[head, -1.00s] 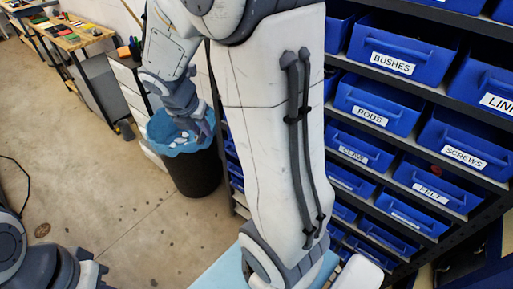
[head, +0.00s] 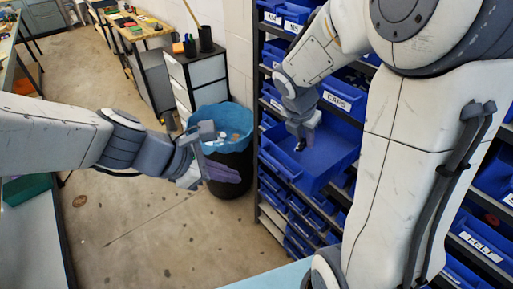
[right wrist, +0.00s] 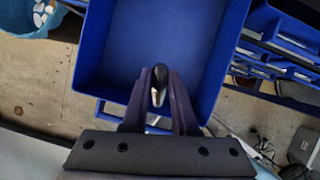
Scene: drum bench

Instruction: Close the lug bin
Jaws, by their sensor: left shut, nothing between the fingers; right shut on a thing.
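A blue bin (head: 328,155) stands pulled out of the rack in the head view, its open top showing. I cannot read its label; I take it for the lug bin. It fills the upper middle of the right wrist view (right wrist: 155,45), where its inside looks empty.
A black waste bucket with a blue liner (head: 232,125) stands left of the rack. Other blue bins sit in the rack, one labelled CAPS (head: 338,102) just above the open one. The floor (head: 150,235) in front is clear. A light blue surface (head: 275,277) lies at the bottom.

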